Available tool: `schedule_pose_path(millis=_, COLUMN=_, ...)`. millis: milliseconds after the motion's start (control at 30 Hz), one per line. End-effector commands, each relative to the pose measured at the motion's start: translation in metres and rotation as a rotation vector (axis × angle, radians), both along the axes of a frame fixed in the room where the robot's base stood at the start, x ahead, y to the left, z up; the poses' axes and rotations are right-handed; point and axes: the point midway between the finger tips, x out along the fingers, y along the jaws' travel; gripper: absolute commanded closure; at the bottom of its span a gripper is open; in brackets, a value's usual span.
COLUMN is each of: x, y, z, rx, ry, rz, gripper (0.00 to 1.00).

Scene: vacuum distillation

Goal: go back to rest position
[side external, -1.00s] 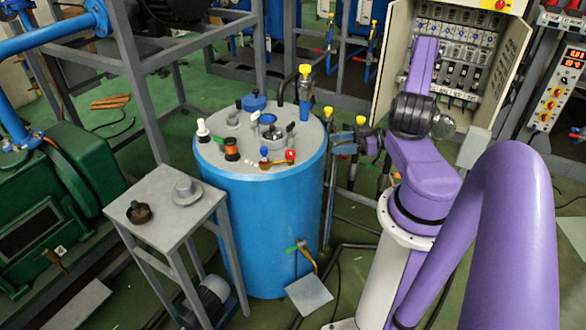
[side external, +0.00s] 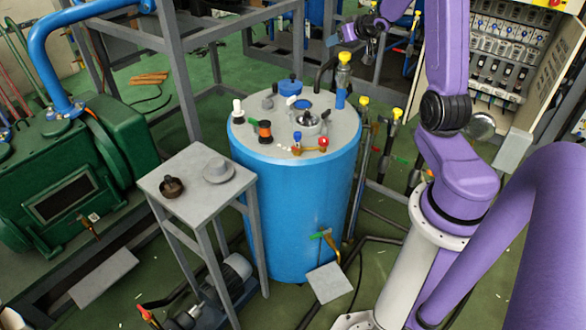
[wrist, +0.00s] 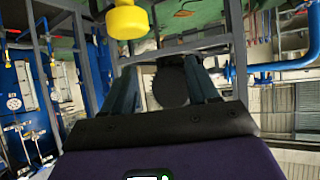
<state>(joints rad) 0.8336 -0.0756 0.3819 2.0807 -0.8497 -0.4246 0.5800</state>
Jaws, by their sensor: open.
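My gripper (side external: 338,39) is raised at the top of the side external view, above and behind the blue tank (side external: 300,215). A yellow-capped valve (side external: 345,60) stands on the back right of the tank top, just below the gripper in the picture. A yellow cap (wrist: 127,20) also shows close to the fingers in the wrist view.
The tank top carries a silvery domed part (side external: 306,120), a red-knobbed valve (side external: 322,143) and other fittings. A grey stand (side external: 195,190) holds a grey flanged part (side external: 218,169) and a dark ring (side external: 172,187). An open electrical cabinet (side external: 505,65) stands behind the arm.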

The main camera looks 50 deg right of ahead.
Motion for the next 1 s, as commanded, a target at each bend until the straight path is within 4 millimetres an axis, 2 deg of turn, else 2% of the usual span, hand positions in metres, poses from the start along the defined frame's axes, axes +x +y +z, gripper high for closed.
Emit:
schedule_pose_path(millis=33, x=0.011, y=0.025, z=0.002, rx=-0.008, ry=0.025, rz=0.039, gripper=0.41)
schedule_pose_path(millis=200, x=0.028, y=0.102, z=0.004, rx=-0.031, ry=0.118, rz=0.147, gripper=0.41)
schedule_pose_path(millis=333, x=0.028, y=0.161, z=0.005, rx=-0.049, ry=0.192, rz=0.238, gripper=0.41)
schedule_pose_path(millis=467, x=0.017, y=0.22, z=0.004, rx=-0.066, ry=0.27, rz=0.337, gripper=0.41)
schedule_pose_path(millis=600, x=-0.006, y=0.279, z=0.002, rx=-0.087, ry=0.357, rz=0.451, gripper=0.41)
schedule_pose_path(millis=767, x=-0.046, y=0.339, z=-0.001, rx=-0.116, ry=0.461, rz=0.592, gripper=0.41)
schedule_pose_path(millis=900, x=-0.091, y=0.382, z=-0.004, rx=-0.145, ry=0.558, rz=0.726, gripper=0.41)
schedule_pose_path(millis=1000, x=-0.127, y=0.407, z=-0.005, rx=-0.172, ry=0.63, rz=0.827, gripper=0.41)
